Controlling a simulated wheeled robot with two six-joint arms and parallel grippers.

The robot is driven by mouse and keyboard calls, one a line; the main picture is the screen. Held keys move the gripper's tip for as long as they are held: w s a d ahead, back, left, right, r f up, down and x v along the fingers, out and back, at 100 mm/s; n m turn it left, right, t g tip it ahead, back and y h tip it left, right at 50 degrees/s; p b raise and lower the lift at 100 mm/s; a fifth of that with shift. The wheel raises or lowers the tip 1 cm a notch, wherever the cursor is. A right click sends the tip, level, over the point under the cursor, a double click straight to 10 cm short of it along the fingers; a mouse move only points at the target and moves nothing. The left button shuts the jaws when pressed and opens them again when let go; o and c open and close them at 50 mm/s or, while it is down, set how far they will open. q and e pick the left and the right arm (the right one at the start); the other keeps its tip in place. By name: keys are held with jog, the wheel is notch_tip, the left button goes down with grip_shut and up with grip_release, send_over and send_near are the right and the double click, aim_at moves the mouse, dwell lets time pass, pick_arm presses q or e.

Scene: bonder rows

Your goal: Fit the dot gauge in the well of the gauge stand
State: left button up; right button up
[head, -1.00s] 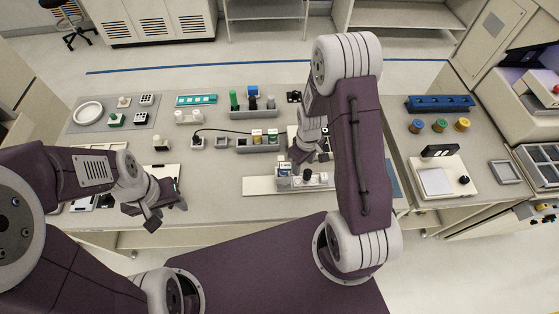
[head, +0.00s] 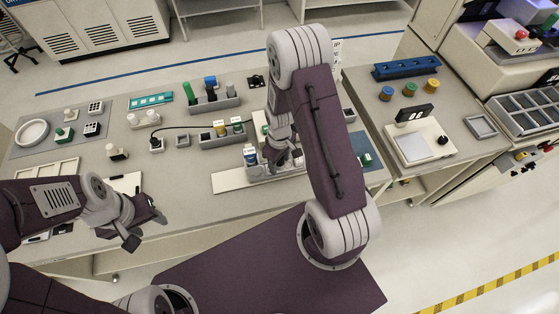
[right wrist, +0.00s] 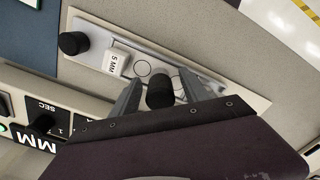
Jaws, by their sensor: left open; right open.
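My right gripper (head: 277,158) is at a low grey stand (head: 266,175) on the bench, which I take for the gauge stand. In the right wrist view the gripper (right wrist: 160,90) is open, its fingers either side of a black cylindrical knob (right wrist: 160,96); I cannot tell if they touch it. I take the knob for the top of the dot gauge; its lower part is hidden. The stand (right wrist: 136,53) carries a white "5 MM" tag (right wrist: 116,62), ring outlines and another black knob (right wrist: 73,43). My left gripper (head: 143,217) is open and empty near the front edge.
A pale board (head: 228,181) lies under the stand. A white-and-blue bottle (head: 250,155) is close to my right gripper. A dark blue mat (head: 372,176) lies to the right.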

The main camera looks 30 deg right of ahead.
jog(key=shift+a+r, duration=0.1)
jog(key=shift+a, duration=0.05)
jog(key=shift+s+d, duration=0.1)
jog(key=shift+d, duration=0.1)
grip_shut()
jog(key=shift+a+r+p, duration=0.1)
jog(key=shift+r+p, duration=0.25)
jog(key=shift+p, duration=0.05)
notch_tip(320, 180, up, 7)
jog(key=p, duration=0.6)
jog(key=shift+f, duration=0.2)
jog(key=shift+f, duration=0.1)
